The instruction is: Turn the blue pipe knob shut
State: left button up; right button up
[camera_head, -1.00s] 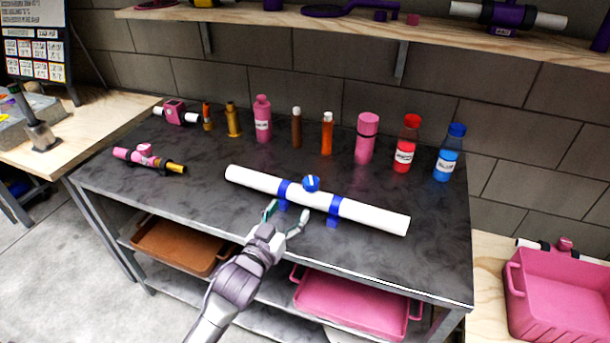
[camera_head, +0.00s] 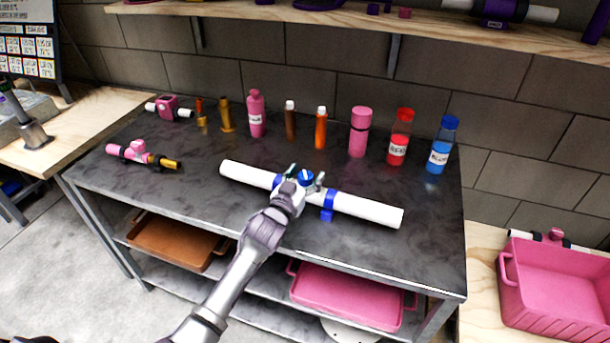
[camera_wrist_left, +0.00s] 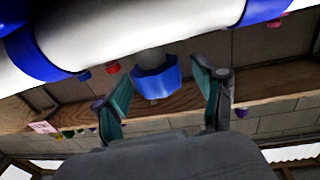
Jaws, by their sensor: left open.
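The white pipe (camera_head: 365,208) lies across the dark tabletop, held by blue brackets (camera_head: 328,206). The blue knob (camera_head: 306,175) is on the pipe's middle, between the brackets. My left gripper (camera_head: 304,181) is open at the knob, with a finger on either side of it in the head view. In the left wrist view, the blue knob (camera_wrist_left: 156,77) is ahead of the open left gripper (camera_wrist_left: 165,92), roughly between the fingertips, with gaps on both sides. I cannot tell whether any finger touches it. My right gripper is not in view.
Several bottles stand along the back of the table, including a red one (camera_head: 399,140) and a blue one (camera_head: 442,146). A pink pipe fitting (camera_head: 137,151) lies at the left. A pink crate (camera_head: 555,290) stands at the right. The tabletop's front right is clear.

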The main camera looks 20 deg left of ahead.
pick_arm(q)
jog(key=c, duration=1.2)
jog(key=shift+o, duration=0.2)
jog(key=m+h, duration=0.1)
jog(key=h+p, duration=0.1)
jog(key=shift+a+m+h, duration=0.2)
jog(key=shift+m+h, duration=0.2)
jog(key=m+g+h, duration=0.1)
jog(key=m+h, duration=0.1)
jog(key=shift+g+h+b, duration=0.3)
jog(key=shift+h+b, duration=0.1)
jog(key=shift+f+m+g+h+b, duration=0.1)
jog(key=shift+m+g+h+b, duration=0.6)
jog(key=shift+h, duration=0.4)
jog(key=shift+m+g+h, duration=0.4)
jog(key=shift+m+h, duration=0.2)
jog(key=shift+h, duration=0.1)
jog(key=shift+d, duration=0.15)
